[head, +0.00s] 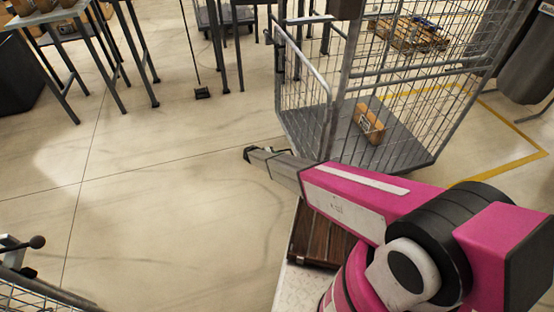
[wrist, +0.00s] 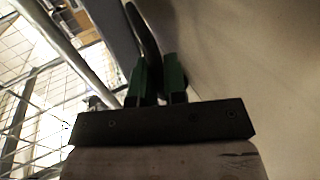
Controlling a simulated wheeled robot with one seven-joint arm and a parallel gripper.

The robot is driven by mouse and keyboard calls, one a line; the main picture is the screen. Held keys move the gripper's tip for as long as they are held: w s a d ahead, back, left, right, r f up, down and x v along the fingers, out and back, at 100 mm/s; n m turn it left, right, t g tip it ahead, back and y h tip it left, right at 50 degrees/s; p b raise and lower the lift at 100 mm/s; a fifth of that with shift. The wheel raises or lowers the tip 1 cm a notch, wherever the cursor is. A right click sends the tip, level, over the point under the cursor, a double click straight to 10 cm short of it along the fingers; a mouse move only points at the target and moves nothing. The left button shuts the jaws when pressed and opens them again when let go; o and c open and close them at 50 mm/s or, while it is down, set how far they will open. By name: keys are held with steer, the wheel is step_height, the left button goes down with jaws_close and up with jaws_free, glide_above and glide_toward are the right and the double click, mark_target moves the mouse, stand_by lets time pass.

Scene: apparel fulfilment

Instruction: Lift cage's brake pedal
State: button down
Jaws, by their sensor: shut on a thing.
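The roll cage (head: 325,118) stands at upper centre right in the head view, a grey wire frame on a grey base. My arm reaches across its near-left corner. In the wrist view, my gripper (wrist: 156,80) has its two green fingers shut on a long dark bar, the brake pedal (wrist: 146,38), which runs up between them. The cage's grey tubes and wire mesh show at the left of that view. In the head view the pedal cannot be made out clearly beside the end of my arm. Dark shading hides the exact contact in the wrist view.
A brown box (head: 369,123) lies on the cage floor. A dark slatted brown object (head: 322,236) is below my arm. Grey-legged tables (head: 60,60) stand at the back left. Yellow floor tape (head: 535,155) runs at the right. The floor left of the cage is open.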

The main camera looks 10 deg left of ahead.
steer(key=shift+d+r+g+y, duration=0.15)
steer(key=shift+r+g+y, duration=0.25)
steer(key=shift+r+y, duration=0.15)
steer(key=shift+w+r, duration=0.1)
steer(key=shift+r, duration=0.4)
steer(key=c, duration=1.2)
jaws_free()
steer(key=v, duration=1)
steer(key=shift+s+a, duration=0.2)
steer(key=shift+a, duration=0.1)
